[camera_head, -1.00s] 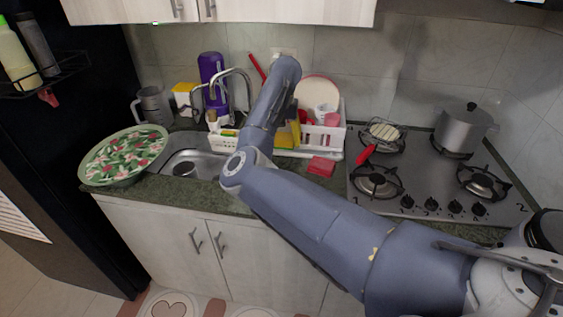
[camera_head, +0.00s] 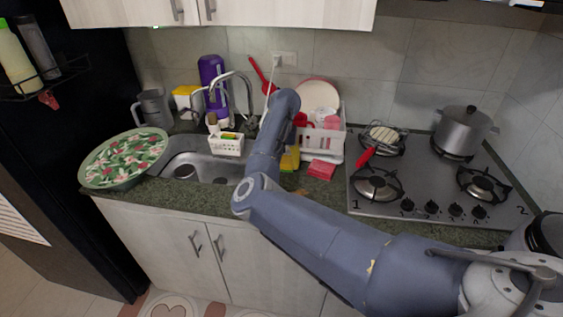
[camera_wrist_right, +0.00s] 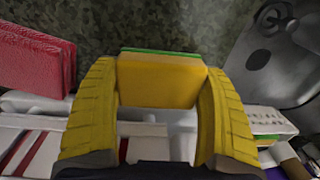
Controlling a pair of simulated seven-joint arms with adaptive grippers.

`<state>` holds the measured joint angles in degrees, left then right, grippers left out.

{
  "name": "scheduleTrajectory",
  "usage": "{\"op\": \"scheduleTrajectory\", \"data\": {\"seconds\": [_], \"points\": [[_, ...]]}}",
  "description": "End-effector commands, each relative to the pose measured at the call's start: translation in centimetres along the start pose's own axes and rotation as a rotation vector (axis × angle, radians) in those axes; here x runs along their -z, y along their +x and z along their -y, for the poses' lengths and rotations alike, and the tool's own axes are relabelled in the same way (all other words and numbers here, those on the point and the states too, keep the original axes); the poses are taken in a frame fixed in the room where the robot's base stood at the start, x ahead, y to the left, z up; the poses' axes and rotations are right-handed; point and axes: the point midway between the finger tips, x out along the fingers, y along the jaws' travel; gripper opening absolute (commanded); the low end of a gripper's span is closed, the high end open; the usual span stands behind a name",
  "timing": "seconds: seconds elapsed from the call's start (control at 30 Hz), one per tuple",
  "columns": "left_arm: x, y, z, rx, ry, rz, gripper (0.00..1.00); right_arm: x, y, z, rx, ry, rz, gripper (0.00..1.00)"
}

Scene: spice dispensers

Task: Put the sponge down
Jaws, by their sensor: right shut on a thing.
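The yellow sponge with a green layer (camera_wrist_right: 162,82) is between the two yellow fingers of my right gripper (camera_wrist_right: 160,95) in the right wrist view. The fingers are shut on its sides. Green-speckled countertop lies just beyond it; I cannot tell whether the sponge touches it. In the head view the sponge (camera_head: 290,160) shows partly beside my right forearm, left of a red block, in front of the dish rack. The gripper itself is mostly hidden there by my arm. My left gripper is not in view.
The red block (camera_head: 321,169) is close to the sponge's right. The white dish rack (camera_head: 328,150) stands behind. A white caddy (camera_head: 226,147) sits by the sink (camera_head: 208,172), left of my arm. The stove (camera_head: 430,205) is at right. Bare counter (camera_head: 332,192) lies in front.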

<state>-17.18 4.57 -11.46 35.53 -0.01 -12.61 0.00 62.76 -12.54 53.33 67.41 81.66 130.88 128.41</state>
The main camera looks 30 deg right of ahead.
Motion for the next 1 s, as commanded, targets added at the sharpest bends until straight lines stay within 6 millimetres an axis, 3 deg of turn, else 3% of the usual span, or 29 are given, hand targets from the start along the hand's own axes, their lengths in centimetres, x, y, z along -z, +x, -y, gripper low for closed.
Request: {"op": "scheduleTrajectory", "data": {"seconds": [0.27,0.3,0.47,0.77,1.0], "points": [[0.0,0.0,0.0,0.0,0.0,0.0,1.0,0.0,0.3,0.0,0.0,-0.001,0.001,0.47],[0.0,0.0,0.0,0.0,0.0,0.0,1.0,0.0,0.3,0.0,0.0,-0.001,0.001,0.81],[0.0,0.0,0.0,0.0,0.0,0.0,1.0,0.0,0.3,0.0,0.0,0.0,0.0,0.99],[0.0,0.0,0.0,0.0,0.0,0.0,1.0,0.0,0.0,0.0,0.0,0.0,-0.001,1.0],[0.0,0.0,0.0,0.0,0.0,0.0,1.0,0.0,-2.8,0.1,0.003,0.001,-0.002,1.0]]}}
